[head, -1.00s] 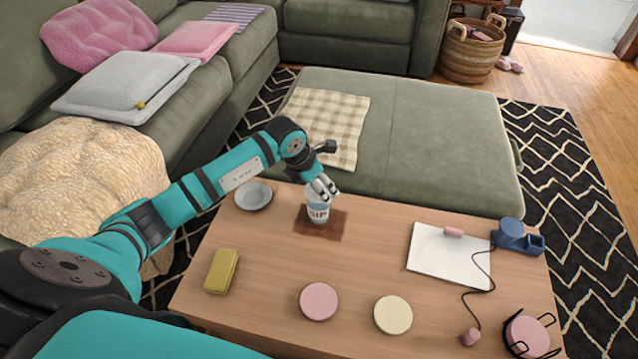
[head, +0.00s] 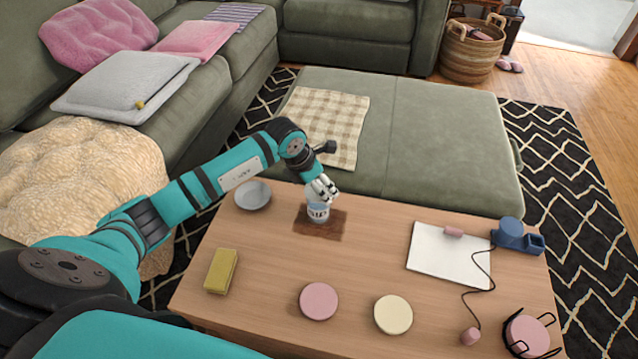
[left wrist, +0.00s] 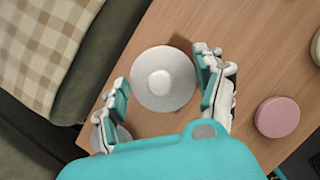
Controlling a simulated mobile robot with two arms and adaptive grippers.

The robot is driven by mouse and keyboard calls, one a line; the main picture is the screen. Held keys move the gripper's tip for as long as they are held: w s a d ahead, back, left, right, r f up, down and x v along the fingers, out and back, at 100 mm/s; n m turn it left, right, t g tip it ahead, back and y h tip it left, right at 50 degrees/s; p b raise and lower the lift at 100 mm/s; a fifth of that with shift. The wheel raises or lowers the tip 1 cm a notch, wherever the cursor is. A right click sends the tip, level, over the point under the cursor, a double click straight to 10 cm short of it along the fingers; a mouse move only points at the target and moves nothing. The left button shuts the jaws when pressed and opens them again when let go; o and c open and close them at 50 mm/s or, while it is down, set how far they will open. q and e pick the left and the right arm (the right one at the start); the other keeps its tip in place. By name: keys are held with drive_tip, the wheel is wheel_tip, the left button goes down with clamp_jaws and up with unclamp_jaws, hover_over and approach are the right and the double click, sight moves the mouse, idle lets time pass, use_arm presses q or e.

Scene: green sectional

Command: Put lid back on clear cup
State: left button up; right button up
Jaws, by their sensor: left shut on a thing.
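The clear cup (head: 318,211), with dark lettering on its side, stands upright on a brown mat (head: 334,229) near the far edge of the wooden table. My left gripper (head: 326,191) is at the cup's top and hides part of its rim. In the left wrist view, a round pale lid (left wrist: 164,80) with a raised middle lies between the two fingers of my left gripper (left wrist: 160,74), which is shut on it. The lid covers the cup from this angle, and I cannot tell whether it is fully seated. My right gripper is not in view.
A grey-blue dish (head: 253,195) stands left of the cup. A yellow sponge (head: 221,271), pink disc (head: 319,301) and cream disc (head: 393,315) lie nearer. A white pad (head: 440,255) and a blue device (head: 515,235) with a cord are at the right. The table's middle is clear.

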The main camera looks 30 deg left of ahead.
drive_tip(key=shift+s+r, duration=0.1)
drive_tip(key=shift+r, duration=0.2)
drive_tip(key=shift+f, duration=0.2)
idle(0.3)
use_arm(q)
drive_tip(key=o, duration=0.9)
drive_tip(key=shift+o, duration=0.3)
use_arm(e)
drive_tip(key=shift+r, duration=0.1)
